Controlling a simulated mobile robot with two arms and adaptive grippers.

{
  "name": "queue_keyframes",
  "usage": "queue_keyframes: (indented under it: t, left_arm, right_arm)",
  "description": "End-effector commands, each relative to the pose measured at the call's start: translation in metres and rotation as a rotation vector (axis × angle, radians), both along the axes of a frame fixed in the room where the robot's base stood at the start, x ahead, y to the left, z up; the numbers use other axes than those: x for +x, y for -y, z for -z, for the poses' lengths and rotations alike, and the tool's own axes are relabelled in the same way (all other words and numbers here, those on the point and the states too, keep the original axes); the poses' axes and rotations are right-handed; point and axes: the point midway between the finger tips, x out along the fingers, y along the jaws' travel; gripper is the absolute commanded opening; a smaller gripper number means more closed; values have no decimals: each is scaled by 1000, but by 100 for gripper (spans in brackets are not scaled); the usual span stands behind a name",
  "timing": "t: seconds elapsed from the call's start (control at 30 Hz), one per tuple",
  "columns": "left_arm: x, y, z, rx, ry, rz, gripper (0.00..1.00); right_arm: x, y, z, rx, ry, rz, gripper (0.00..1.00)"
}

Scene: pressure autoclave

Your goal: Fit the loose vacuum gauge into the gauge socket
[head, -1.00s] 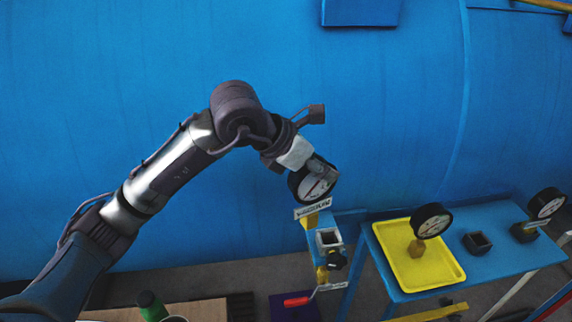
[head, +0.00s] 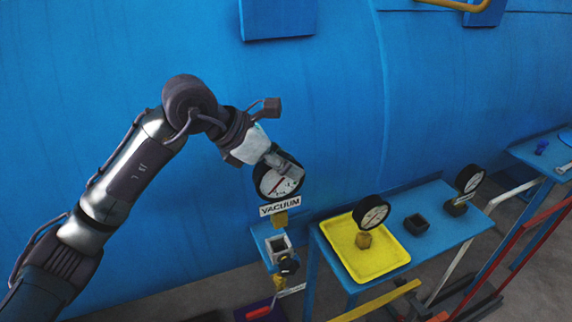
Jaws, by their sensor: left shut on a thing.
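My left gripper (head: 284,163) is shut on the loose vacuum gauge (head: 275,184), a round black-rimmed dial with a white face. A white VACUUM label (head: 280,206) and a brass stem (head: 280,220) hang under the dial. The gauge is roughly upright. Directly below the stem in the picture is a square, open-topped grey socket (head: 279,249) on a small blue stand beside the table. The stem appears apart from the socket; their depth alignment is hard to tell. My right gripper is not in view.
A blue table (head: 436,238) holds a yellow tray (head: 389,263) with another gauge (head: 371,213), an empty black socket (head: 416,224) and a mounted gauge (head: 469,180). A black knob (head: 288,265) and a red-handled lever (head: 259,313) sit below the grey socket. A large blue vessel (head: 330,100) fills the background.

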Motion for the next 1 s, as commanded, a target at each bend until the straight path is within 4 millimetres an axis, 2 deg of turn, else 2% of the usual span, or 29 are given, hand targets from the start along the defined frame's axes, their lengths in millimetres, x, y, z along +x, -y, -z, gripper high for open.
queue_keyframes:
  t: [0.53, 0.7, 1.0]
  left_arm:
    - [0, 0, 51, -2, 1, -1, 0]
    - [0, 0, 57, -1, 2, -1, 0]
    - [0, 0, 56, -1, 2, -1, 0]
  right_arm:
    - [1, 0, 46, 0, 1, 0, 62]
    - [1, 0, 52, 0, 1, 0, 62]
    - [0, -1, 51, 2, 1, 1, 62]
